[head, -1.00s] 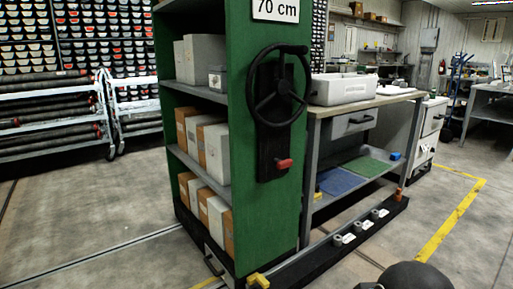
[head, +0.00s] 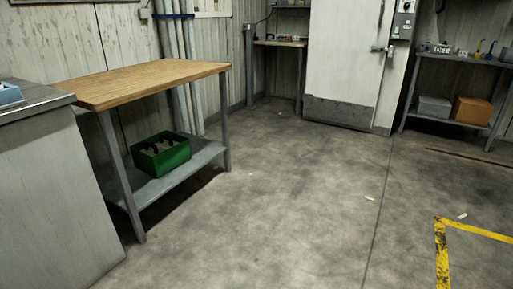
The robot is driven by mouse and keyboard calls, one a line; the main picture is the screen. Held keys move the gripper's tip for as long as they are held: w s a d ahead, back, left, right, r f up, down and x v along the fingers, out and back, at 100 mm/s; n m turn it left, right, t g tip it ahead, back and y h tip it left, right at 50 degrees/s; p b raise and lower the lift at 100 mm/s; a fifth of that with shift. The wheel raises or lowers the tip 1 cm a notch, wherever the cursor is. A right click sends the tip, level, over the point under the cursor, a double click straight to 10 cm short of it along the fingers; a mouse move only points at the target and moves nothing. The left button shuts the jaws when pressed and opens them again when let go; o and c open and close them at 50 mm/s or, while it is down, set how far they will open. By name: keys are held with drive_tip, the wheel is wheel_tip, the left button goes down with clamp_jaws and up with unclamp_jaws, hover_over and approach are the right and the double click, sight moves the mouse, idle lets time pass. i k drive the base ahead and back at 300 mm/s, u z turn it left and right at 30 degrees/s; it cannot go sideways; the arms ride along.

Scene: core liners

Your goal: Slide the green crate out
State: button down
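The green crate (head: 163,160) sits on the grey lower shelf (head: 186,172) of a table with a wooden top (head: 150,82), at the left of the head view. It is open at the top and holds several dark and pale items that are too small to tell apart. The table top is above the crate, and the table's front legs stand to either side of it. My gripper is not in view.
A grey cabinet (head: 48,185) stands close to the table's left side. The concrete floor (head: 300,200) in front is clear apart from small scraps. A white door (head: 345,60) and a shelf with boxes (head: 472,110) are at the back. Yellow tape (head: 441,255) marks the right floor.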

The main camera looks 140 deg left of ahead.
sight(157, 166)
drive_tip(key=u, duration=5)
drive_tip(key=i, duration=1.85)
drive_tip(key=u, duration=0.65)
